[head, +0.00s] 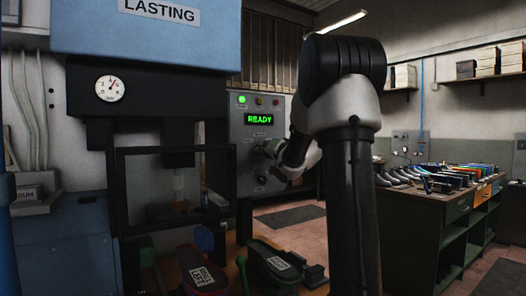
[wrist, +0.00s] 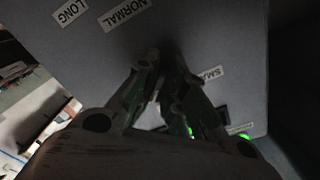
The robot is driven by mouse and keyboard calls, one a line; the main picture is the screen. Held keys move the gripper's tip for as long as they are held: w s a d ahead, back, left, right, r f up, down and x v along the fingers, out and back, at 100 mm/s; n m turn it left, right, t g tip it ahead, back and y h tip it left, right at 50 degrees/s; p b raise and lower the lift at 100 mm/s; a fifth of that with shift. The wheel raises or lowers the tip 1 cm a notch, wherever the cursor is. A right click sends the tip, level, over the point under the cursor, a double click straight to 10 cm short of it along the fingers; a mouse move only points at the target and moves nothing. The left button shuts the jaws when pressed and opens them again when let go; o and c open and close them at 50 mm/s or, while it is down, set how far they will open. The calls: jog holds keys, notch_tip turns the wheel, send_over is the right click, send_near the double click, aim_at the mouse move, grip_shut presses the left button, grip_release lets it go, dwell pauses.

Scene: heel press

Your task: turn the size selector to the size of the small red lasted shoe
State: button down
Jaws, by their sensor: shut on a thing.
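The grey control panel (head: 244,182) stands behind the press, with a green READY display (head: 258,119). My gripper (head: 264,148) is at the panel's front, below the display. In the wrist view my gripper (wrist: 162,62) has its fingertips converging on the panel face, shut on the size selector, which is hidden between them. Labels LONG (wrist: 70,11), NORMAL (wrist: 124,14) and a partly covered SMA... label (wrist: 209,74) show around it. The selector's pointing direction cannot be seen. A red-edged shoe (head: 207,280) with a white label lies at the bottom of the head view; its label is too small to read surely.
A dark shoe (head: 270,259) lies right of the red-edged one. The blue press (head: 150,38) with a gauge (head: 110,88) fills the left. A green workbench (head: 425,225) with several shoes stands at the right. Floor (head: 290,219) is clear behind my arm.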

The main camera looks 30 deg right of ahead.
jog(key=shift+d+f+n, duration=0.1)
jog(key=shift+d+n, duration=0.1)
jog(key=shift+n, duration=4.15)
jog(key=shift+d+n, duration=0.2)
jog(key=shift+n, duration=4.15)
jog(key=c, duration=1.5)
grip_release()
jog(key=shift+s, duration=0.1)
